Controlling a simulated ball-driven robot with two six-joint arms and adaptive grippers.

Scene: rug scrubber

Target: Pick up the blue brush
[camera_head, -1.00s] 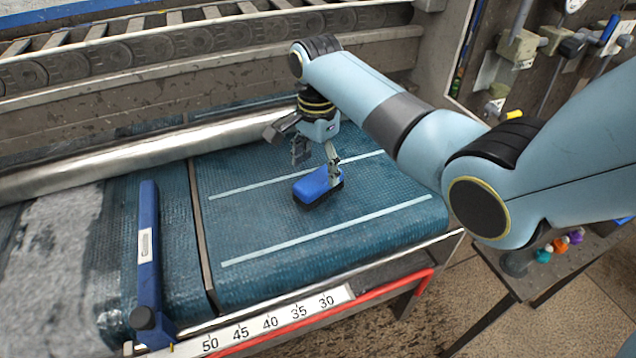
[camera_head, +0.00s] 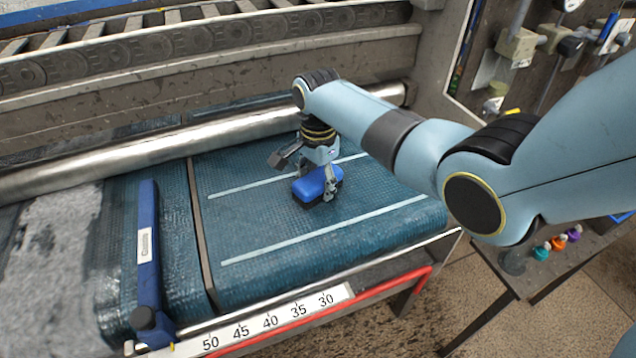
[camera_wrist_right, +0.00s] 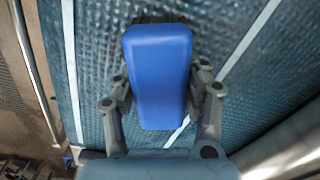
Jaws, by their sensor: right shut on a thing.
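The blue brush (camera_head: 311,184) is a blue block with a dark underside, on the teal textured conveyor belt (camera_head: 260,215). My right gripper (camera_head: 317,178) comes down over it from above and is shut on it. In the right wrist view the brush (camera_wrist_right: 159,80) lies between the two fingers of my right gripper (camera_wrist_right: 160,97), one against each long side. The dark bristles show only a little at its far end. I cannot tell whether the brush still touches the belt. My left gripper is not in view.
A blue bar (camera_head: 148,255) with a white label crosses the belt at the left, beside a grey rug (camera_head: 50,265). A metal roller (camera_head: 130,155) runs behind. A numbered ruler (camera_head: 270,322) and red rail edge the front. Tools hang at the right.

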